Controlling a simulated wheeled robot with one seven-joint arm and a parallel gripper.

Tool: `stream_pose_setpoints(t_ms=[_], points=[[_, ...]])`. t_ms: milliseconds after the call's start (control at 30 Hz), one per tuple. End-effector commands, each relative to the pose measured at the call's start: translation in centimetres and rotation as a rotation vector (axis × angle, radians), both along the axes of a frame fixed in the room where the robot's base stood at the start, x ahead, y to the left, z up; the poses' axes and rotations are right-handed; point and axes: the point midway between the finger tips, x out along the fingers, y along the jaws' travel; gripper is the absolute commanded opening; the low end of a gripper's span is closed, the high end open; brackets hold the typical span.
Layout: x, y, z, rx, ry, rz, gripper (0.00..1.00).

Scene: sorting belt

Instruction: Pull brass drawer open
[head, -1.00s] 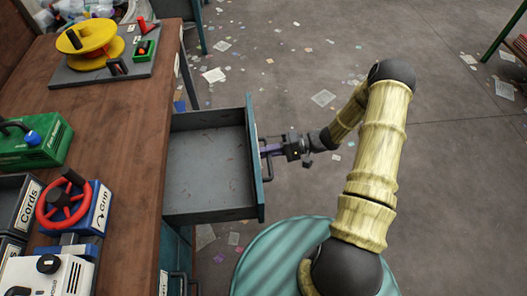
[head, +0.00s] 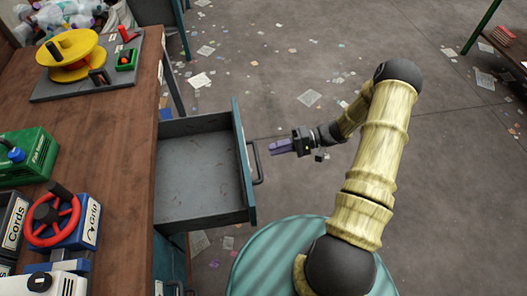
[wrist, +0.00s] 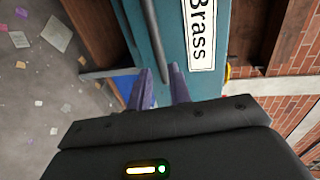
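The brass drawer (head: 190,170) stands pulled far out of the wooden bench in the head view. Its grey inside looks empty. Its teal front (head: 243,165) carries a dark bar handle (head: 258,163). In the wrist view the front shows a white "Brass" label (wrist: 201,35), and the handle (wrist: 154,38) runs ahead of the fingers. My gripper (head: 274,146) is just right of the handle in the head view, apart from it and empty. In the wrist view its purple fingers (wrist: 159,80) are spread with a gap between them.
The wooden bench top (head: 110,130) holds a yellow spool (head: 75,55), a green box (head: 30,155) and a red wheel (head: 55,215). Open floor with scattered paper (head: 309,98) lies right of the drawer.

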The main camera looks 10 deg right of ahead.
Motion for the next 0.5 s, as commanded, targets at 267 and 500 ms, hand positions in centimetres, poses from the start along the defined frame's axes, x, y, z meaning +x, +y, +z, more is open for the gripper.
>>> stream_pose_setpoints(t_ms=[267, 500], points=[[0.0, -5.7, 1.1, -0.002, -0.003, -0.003, 0.2], [0.0, -9.2, 1.9, -0.001, 0.0, -0.001, 0.2]])
